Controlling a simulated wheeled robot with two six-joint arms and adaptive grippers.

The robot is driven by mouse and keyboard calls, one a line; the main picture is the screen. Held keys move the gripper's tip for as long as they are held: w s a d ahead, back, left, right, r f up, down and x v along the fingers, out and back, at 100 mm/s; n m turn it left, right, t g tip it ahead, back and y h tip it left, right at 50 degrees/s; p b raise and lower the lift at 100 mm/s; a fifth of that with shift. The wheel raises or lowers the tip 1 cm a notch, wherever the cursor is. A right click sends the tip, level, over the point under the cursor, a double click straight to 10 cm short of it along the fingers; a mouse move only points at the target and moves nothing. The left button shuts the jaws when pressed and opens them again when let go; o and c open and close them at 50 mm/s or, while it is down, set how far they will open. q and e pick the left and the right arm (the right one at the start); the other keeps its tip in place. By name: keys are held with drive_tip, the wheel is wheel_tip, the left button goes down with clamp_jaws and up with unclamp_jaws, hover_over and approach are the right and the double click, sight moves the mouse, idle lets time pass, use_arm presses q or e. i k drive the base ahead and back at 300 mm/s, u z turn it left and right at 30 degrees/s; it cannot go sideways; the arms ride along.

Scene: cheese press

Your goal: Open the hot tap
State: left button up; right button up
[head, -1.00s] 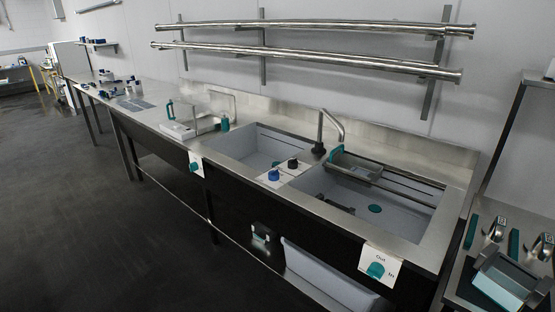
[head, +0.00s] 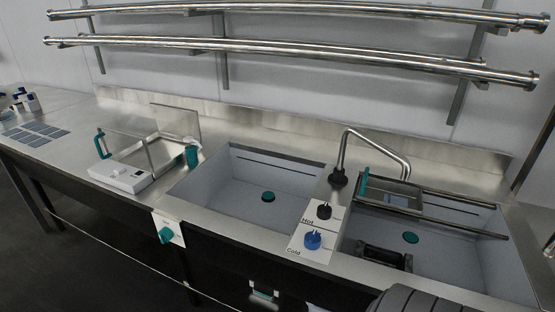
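The hot tap is a black knob (head: 324,211) on a white plate labelled Hot, on the divider between the two sink basins. A blue knob (head: 312,240) labelled Cold sits just in front of it. The bent steel spout (head: 372,150) rises behind the knobs from a black base, over the right basin. A dark ribbed part, probably mine, shows at the bottom right edge, well apart from the knobs.
The left basin (head: 240,190) is empty apart from a teal drain plug. The right basin (head: 470,250) holds a dark item and a rack with a teal handle. A white device (head: 128,177) stands on the left counter. Steel pipes (head: 300,55) run along the wall above.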

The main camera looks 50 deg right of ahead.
sight(324, 213)
drive_tip(key=i, duration=0.75)
drive_tip(key=z, duration=2.7)
